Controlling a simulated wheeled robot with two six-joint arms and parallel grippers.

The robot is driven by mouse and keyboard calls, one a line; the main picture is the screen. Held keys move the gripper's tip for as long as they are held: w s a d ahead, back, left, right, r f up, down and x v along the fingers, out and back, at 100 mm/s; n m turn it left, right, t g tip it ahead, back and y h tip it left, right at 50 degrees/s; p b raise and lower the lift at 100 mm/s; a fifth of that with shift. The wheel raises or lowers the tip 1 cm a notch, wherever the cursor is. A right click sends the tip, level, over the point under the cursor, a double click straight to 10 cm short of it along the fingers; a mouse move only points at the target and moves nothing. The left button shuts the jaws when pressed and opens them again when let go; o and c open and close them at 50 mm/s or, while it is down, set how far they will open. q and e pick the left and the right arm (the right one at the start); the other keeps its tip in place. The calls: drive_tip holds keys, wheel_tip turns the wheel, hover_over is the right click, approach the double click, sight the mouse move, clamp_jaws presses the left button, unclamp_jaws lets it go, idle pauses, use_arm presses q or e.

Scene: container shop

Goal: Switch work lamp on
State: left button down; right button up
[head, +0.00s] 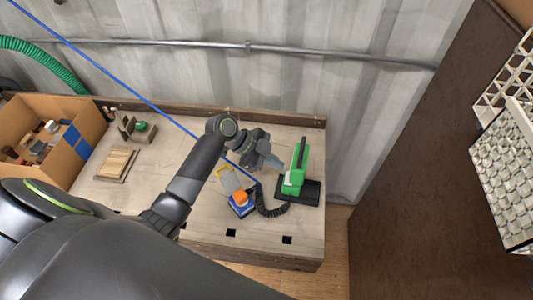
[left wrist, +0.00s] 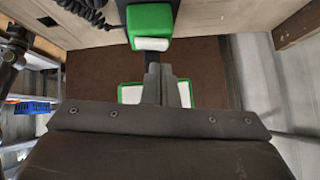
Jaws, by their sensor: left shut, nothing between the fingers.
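A green device with a white part (head: 296,172), which looks like the work lamp, stands upright on a black base (head: 311,192) near the right end of the workbench. My left gripper (head: 274,162) is just left of it, with closed, empty fingers. In the left wrist view, the shut fingertips (left wrist: 168,74) point toward the device's green and white part (left wrist: 150,24). Another green-edged white part (left wrist: 130,93) is partly hidden behind the fingers. I cannot tell whether the fingers touch it, nor whether any light is lit. My right gripper is not in view.
A black coiled hose (head: 267,207) and a blue and orange item (head: 241,203) lie left of the device. A cardboard box (head: 88,122) and wooden pieces (head: 117,164) are farther left on the bench (head: 200,225). A dark brown panel (head: 415,150) rises at right.

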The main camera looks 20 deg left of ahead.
use_arm(q)
drive_tip(key=shift+x, duration=1.25)
drive_tip(key=shift+w+d+f+p, duration=0.15)
drive_tip(key=shift+d+f+p, duration=0.15)
drive_tip(key=shift+d+f, duration=0.2)
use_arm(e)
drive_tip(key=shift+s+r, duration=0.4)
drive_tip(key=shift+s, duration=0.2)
use_arm(q)
drive_tip(key=shift+w+f+g+b, duration=0.15)
drive_tip(key=shift+f+g+b, duration=0.25)
drive_tip(key=shift+b, duration=0.05)
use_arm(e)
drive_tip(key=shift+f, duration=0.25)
